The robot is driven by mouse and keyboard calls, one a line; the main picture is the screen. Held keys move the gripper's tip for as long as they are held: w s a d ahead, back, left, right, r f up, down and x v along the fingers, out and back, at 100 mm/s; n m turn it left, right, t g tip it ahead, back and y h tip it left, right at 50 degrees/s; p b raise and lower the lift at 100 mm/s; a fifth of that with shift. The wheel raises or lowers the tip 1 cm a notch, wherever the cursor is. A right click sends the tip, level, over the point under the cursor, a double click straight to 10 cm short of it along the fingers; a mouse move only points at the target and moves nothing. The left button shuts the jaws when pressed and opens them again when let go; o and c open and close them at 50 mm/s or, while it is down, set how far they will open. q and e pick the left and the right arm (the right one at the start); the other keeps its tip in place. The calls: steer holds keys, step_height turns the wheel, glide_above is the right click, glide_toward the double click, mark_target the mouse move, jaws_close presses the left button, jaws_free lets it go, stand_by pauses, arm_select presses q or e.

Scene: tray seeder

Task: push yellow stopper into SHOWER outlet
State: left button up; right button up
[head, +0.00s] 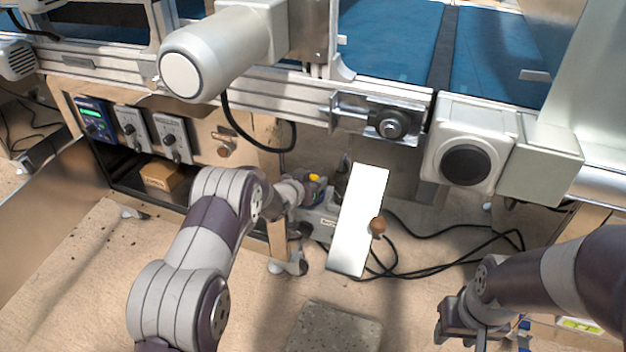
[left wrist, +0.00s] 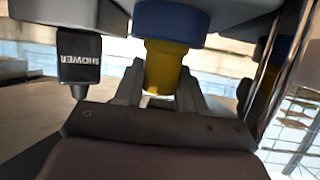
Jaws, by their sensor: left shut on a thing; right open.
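The yellow stopper (left wrist: 165,60) is between the fingers of my left gripper (left wrist: 160,88) in the left wrist view. The gripper is shut on it. A blue collar (left wrist: 172,18) meets the stopper's far end; I cannot tell how deep the stopper sits in it. A black tag reading SHOWER (left wrist: 80,60) hangs beside it, its lettering turned over. In the head view my left gripper (head: 309,190) is beneath the machine, with a bit of yellow stopper (head: 315,178) showing; the outlet is mostly hidden there. My right gripper (head: 460,322) is open and empty, low at right.
A white panel (head: 358,215) with a brown knob (head: 378,226) stands just right of my left gripper. Black cables (head: 450,240) lie on the floor. A grey motor (head: 215,55) and a control cabinet (head: 130,130) are nearby.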

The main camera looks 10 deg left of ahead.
arm_select(q)
steer(key=o, duration=1.1)
steer(key=shift+o, duration=0.2)
